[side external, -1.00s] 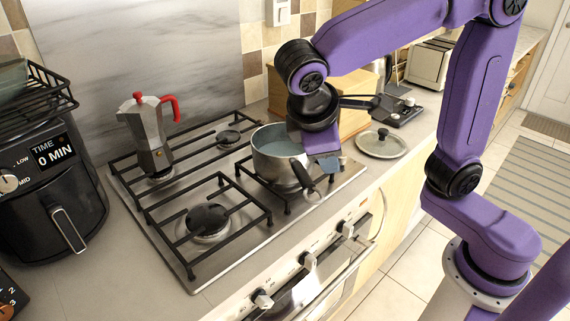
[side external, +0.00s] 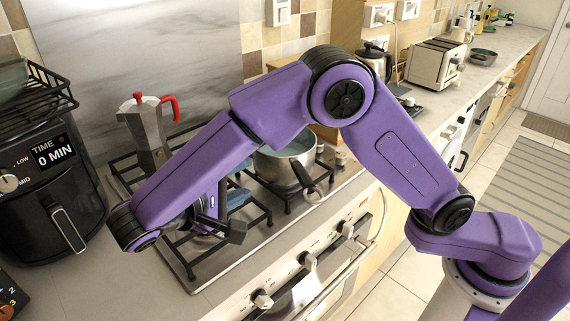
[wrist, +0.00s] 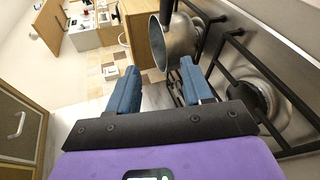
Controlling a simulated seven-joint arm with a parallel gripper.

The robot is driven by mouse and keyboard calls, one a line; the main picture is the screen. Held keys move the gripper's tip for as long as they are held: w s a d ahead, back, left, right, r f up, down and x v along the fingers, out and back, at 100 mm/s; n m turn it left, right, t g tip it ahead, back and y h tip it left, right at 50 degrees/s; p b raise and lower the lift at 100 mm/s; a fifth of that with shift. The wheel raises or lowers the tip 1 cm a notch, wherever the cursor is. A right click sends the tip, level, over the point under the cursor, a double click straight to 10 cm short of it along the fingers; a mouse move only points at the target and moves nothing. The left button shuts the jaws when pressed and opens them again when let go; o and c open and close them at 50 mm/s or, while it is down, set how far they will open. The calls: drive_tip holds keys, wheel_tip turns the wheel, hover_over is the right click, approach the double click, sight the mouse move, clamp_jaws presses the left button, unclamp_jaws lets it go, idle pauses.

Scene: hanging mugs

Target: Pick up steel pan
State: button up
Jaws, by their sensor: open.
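The steel pan (side external: 285,160) sits on the back right part of the gas hob, upright. Its dark handle (side external: 303,176) points toward the front edge. In the wrist view the pan (wrist: 178,42) shows ahead of the fingers, toward the right finger, with the dark handle at the top. My gripper (side external: 240,182) is left of the pan, low over the hob, with its blue fingers toward the pan. In the wrist view my gripper (wrist: 160,82) is open, with nothing held between the fingers. My arm hides part of the hob and the pan's left side.
A moka pot (side external: 147,130) with a red handle stands at the back left of the hob. A black air fryer (side external: 50,180) is at the far left. Black grates (side external: 185,262) rise from the hob. Oven knobs (side external: 263,299) line the front. A toaster (side external: 437,62) stands farther right.

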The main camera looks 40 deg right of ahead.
drive_tip(key=f, duration=0.1)
approach(291, 162)
drive_tip(key=x, duration=0.8)
drive_tip(key=shift+d+f, duration=0.1)
clamp_jaws()
idle(1.5)
